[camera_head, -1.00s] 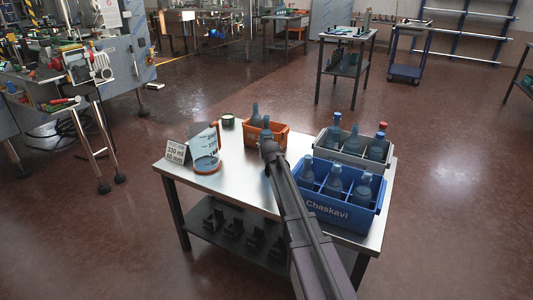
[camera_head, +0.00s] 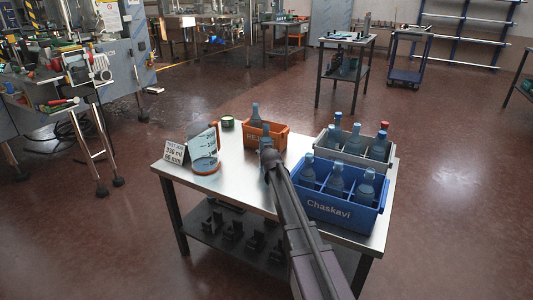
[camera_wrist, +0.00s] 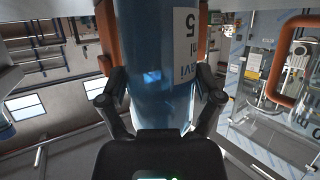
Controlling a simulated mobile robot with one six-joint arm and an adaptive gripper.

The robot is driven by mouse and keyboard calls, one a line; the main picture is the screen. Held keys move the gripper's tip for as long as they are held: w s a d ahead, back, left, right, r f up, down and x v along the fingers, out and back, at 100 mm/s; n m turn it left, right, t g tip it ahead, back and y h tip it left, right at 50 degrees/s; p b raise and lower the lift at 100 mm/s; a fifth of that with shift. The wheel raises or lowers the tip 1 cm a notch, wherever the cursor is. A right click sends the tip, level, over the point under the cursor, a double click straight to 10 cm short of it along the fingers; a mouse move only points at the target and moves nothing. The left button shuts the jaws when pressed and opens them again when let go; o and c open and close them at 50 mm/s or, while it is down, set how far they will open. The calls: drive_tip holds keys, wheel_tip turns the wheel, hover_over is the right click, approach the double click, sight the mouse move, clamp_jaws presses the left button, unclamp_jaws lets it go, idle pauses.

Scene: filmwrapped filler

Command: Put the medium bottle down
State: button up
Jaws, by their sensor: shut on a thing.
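My gripper (camera_wrist: 160,100) is shut on a blue translucent bottle (camera_wrist: 152,55) with a white label, which fills the middle of the wrist view. Several bottles stand in the blue Chaskavi crate (camera_head: 335,210) and the grey crate (camera_head: 323,146) at the right.
A dark green-topped jar (camera_head: 227,122) stands at the back edge. Bare tabletop lies between the stand and my gripper. Dark holders fill the lower shelf.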

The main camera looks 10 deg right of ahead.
drive_tip(key=o, duration=1.1)
drive_tip(key=shift+r, duration=0.15)
drive_tip(key=shift+s+r+p, duration=0.1)
drive_tip(key=shift+s+p, duration=0.2)
drive_tip(key=shift+p, duration=0.05)
drive_tip(key=p+v, duration=0.4)
drive_tip(key=v, duration=0.7)
drive_tip(key=shift+s+r, duration=0.1)
drive_tip(key=shift+s, duration=0.05)
